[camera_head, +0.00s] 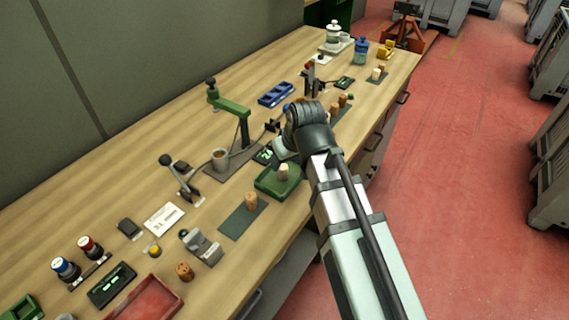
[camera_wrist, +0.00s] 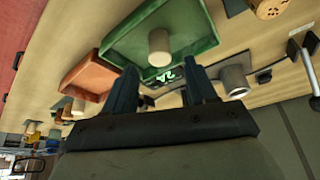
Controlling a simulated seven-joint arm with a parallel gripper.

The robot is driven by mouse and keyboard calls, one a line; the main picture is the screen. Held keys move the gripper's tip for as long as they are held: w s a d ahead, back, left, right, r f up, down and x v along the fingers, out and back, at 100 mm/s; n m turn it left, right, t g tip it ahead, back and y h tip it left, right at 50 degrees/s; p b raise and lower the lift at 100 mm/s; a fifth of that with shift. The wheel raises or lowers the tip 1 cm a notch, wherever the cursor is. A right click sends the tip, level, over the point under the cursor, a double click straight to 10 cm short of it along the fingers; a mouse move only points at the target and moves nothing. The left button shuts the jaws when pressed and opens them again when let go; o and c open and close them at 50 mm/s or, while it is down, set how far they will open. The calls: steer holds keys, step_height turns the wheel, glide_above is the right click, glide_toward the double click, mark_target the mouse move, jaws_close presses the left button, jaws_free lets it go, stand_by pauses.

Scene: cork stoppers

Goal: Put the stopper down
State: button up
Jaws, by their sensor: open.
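A pale cork stopper (camera_head: 283,171) stands upright in the green tray (camera_head: 263,184) near the front of the bench. In the wrist view the same stopper (camera_wrist: 159,48) stands in the green tray (camera_wrist: 200,38), beyond my fingertips. My gripper (camera_wrist: 160,72) is open, its two dark blue fingers apart with nothing held between them. In the head view my gripper (camera_head: 283,150) is just above and behind the tray, partly hidden by my wrist. Whether the fingers touch the stopper is hard to tell in the head view; in the wrist view they look clear of it.
Another stopper (camera_head: 250,200) stands on a dark mat (camera_head: 238,222) in front. A green press (camera_head: 238,108) with a cup (camera_head: 220,158) and a display (camera_head: 264,155) stand behind the tray. An orange tray (camera_wrist: 92,76) lies beside the green one. A larger cork (camera_head: 185,271) stands at front left.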

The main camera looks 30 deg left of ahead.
steer(key=v, duration=0.8)
stand_by(1.2)
